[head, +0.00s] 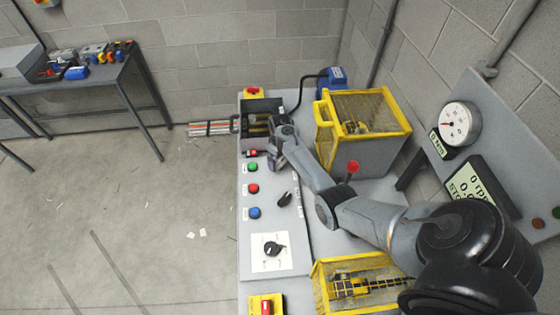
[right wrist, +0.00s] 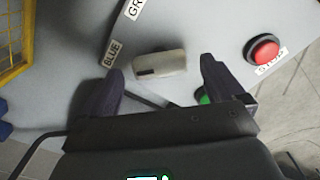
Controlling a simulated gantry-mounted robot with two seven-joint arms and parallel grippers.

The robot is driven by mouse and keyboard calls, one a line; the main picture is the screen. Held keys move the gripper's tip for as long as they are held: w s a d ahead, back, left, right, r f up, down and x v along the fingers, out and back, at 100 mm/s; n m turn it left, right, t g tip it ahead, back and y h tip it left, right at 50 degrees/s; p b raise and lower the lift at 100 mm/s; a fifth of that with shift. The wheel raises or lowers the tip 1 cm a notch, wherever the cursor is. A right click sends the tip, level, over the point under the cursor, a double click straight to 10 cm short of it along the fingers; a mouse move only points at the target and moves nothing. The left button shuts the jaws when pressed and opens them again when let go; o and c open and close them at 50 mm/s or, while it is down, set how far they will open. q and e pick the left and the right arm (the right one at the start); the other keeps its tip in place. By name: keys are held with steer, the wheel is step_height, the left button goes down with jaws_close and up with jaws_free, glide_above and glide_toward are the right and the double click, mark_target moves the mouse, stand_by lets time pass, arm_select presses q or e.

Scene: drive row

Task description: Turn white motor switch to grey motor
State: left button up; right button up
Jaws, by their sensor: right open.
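The white motor switch (right wrist: 165,64) is an oblong white handle on the grey panel in the right wrist view. A dark mark is on its left end, which faces the BLUE label (right wrist: 112,52). Another label, cut off and starting with GR (right wrist: 133,8), is above it. My right gripper (right wrist: 160,72) is open, with one dark finger on each side of the switch; contact cannot be told. In the head view my right gripper (head: 276,157) is over the panel's upper part and hides the white switch. My left gripper is not in view.
A red button (right wrist: 263,51) and a partly hidden green button (right wrist: 206,97) are near the right finger. The panel (head: 246,235) also bears a blue button (head: 254,213), a black switch (head: 284,199) and a black knob (head: 273,248).

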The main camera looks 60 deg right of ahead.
steer(key=shift+f, duration=0.55)
steer(key=shift+c, duration=0.4)
steer(key=c, duration=1)
steer(key=shift+o, duration=0.2)
